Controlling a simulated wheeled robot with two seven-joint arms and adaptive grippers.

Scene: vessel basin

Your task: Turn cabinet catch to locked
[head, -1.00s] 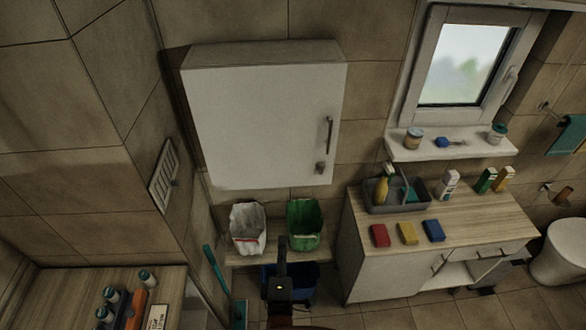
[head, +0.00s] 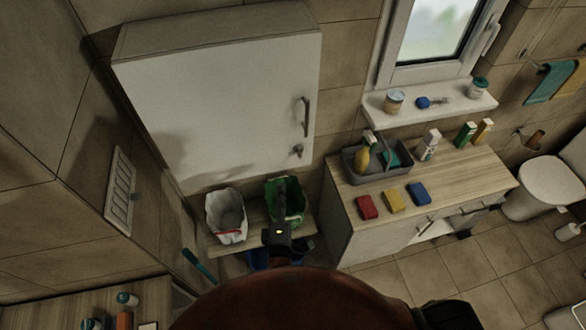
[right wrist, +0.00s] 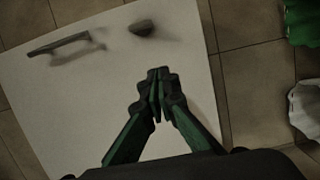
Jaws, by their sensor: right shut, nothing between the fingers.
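The white wall cabinet (head: 215,95) hangs at upper left in the head view with its door shut. Its small dark catch (head: 296,151) sits at the door's lower right, below the bar handle (head: 306,117). In the right wrist view the catch (right wrist: 142,28) is a dark knob beside the handle (right wrist: 60,43); its turned position is hard to tell. My right gripper (head: 288,190) is below the cabinet in the head view. In the right wrist view its fingertips (right wrist: 158,75) are together, empty, in front of the white door and apart from the catch. My left gripper is not in view.
A white bag (head: 226,215) and a green bag (head: 297,190) stand on a low shelf below the cabinet. A wooden-topped counter (head: 470,168) with a grey caddy (head: 352,168) and coloured blocks stands to the right. A window sill (head: 440,105) holds small items.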

